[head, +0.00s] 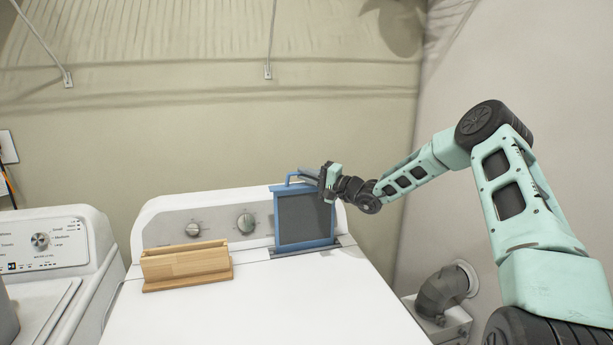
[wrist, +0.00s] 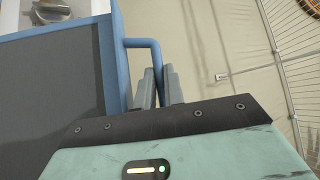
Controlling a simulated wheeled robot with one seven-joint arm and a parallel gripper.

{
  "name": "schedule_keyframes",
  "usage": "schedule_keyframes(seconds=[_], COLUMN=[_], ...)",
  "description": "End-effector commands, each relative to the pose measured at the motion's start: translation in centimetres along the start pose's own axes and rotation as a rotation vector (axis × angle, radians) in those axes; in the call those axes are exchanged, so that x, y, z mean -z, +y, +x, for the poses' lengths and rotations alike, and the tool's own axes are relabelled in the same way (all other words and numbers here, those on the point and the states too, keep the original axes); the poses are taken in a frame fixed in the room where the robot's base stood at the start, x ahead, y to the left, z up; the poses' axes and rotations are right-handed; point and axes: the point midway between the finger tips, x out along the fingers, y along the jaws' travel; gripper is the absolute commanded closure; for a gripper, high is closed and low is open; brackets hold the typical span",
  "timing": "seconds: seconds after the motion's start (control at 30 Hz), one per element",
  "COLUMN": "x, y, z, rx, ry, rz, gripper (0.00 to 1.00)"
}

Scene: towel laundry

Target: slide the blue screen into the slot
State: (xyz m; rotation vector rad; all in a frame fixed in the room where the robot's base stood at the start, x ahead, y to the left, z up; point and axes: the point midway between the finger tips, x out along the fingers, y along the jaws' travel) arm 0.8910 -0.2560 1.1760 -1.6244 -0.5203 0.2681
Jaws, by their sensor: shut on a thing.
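The blue screen (head: 304,218), a blue frame with dark grey mesh and a blue handle on top, stands roughly upright at the right of the white dryer's top. My gripper (head: 318,177) is shut on its handle at the upper right. In the wrist view the screen (wrist: 50,95) fills the left side, and the fingers (wrist: 158,88) close at the blue handle bar. The slot (head: 335,245) is a grey strip on the dryer top, directly below the screen. The screen's bottom edge meets or hides part of it; I cannot tell whether it is inside.
A wooden holder (head: 188,267) sits on the dryer top (head: 270,310) to the left. The control panel with two knobs (head: 246,222) is behind the screen. A second machine (head: 60,250) stands at the left, and a grey vent pipe (head: 440,293) at the right. The front dryer top is clear.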

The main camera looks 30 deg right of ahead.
Motion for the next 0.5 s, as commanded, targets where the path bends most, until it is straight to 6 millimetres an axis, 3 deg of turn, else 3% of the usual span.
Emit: schedule_keyframes(seconds=[0.5], x=[-0.2], y=[1.8], z=[-0.2], rx=[0.0], ry=[0.0], rz=[0.0], gripper=[1.0])
